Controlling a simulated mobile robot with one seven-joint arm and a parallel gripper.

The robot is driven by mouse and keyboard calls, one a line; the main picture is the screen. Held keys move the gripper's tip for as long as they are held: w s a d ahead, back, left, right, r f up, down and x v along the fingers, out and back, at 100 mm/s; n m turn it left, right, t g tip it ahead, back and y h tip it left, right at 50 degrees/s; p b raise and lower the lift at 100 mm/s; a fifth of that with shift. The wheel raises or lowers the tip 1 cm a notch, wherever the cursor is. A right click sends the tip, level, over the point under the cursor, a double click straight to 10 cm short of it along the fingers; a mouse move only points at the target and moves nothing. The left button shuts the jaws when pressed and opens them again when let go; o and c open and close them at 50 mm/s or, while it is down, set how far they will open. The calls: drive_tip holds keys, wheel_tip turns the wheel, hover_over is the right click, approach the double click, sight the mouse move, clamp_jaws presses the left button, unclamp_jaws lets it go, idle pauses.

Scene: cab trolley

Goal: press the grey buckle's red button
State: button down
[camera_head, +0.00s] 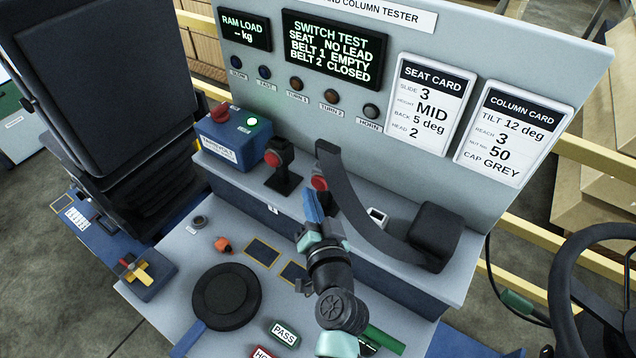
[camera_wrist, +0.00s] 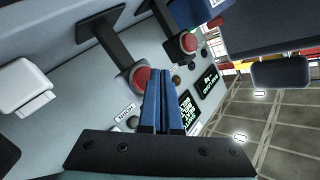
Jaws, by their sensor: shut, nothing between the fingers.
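Two dark buckles with red buttons stand on the console shelf. One buckle (camera_head: 279,155) is upright on a stand at the left. The other, with its red button (camera_head: 319,183), is beside a black strap; it is the nearer one in the wrist view (camera_wrist: 141,77).
The black strap (camera_head: 358,210) runs down to a black block (camera_head: 436,236) at the shelf's right. A small white box (camera_head: 377,216) sits between. A blue box with a red knob (camera_head: 220,113) stands left. The upright panel's display (camera_head: 334,47) reads belt 1 empty, belt 2 closed.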

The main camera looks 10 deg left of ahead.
drive_tip(key=shift+w, duration=0.1)
drive_tip(key=shift+w+d+b, duration=0.2)
drive_tip(key=shift+w+b, duration=0.1)
drive_tip(key=shift+b, duration=0.05)
drive_tip(key=shift+w+d+b, duration=0.2)
drive_tip(key=shift+w+b, duration=0.15)
drive_tip(key=shift+w, duration=0.15)
idle(0.6)
drive_tip(key=shift+s, duration=0.1)
drive_tip(key=shift+s+a, duration=0.35)
drive_tip(key=shift+s, duration=0.45)
drive_tip(key=shift+s+a+p, duration=0.3)
drive_tip(key=shift+s+a, duration=0.05)
drive_tip(key=shift+s, duration=0.45)
drive_tip(key=shift+s+a+p, duration=0.3)
drive_tip(key=shift+s, duration=0.45)
drive_tip(key=shift+s+a+p, duration=0.3)
drive_tip(key=shift+s+a, duration=0.05)
drive_tip(key=shift+s, duration=0.45)
